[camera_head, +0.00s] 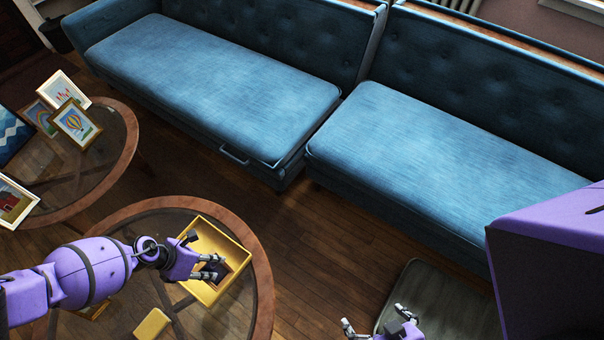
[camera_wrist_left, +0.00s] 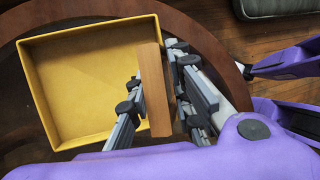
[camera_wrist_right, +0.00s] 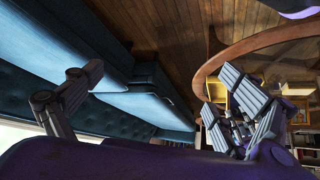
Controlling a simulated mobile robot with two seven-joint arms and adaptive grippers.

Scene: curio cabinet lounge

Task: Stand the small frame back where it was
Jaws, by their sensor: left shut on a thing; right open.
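My left gripper (camera_head: 210,268) is shut on a small wooden frame and is at the yellow tray on the near round table. In the left wrist view the frame (camera_wrist_left: 153,90) is seen edge-on as a brown strip between the fingers (camera_wrist_left: 152,95), beside the tray's right side; its picture face is hidden. In the head view a little of it shows past the fingers (camera_head: 230,271). My right gripper (camera_head: 380,326) is open and empty at the bottom of the head view, near a dark grey cushion.
The yellow tray (camera_head: 207,231) looks empty in the left wrist view. A yellow block (camera_head: 153,324) lies near it on the near table (camera_head: 262,270). Several picture frames, one with a balloon (camera_head: 76,124), stand on the farther round table (camera_head: 127,150). Blue sofas (camera_head: 200,80) line the back.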

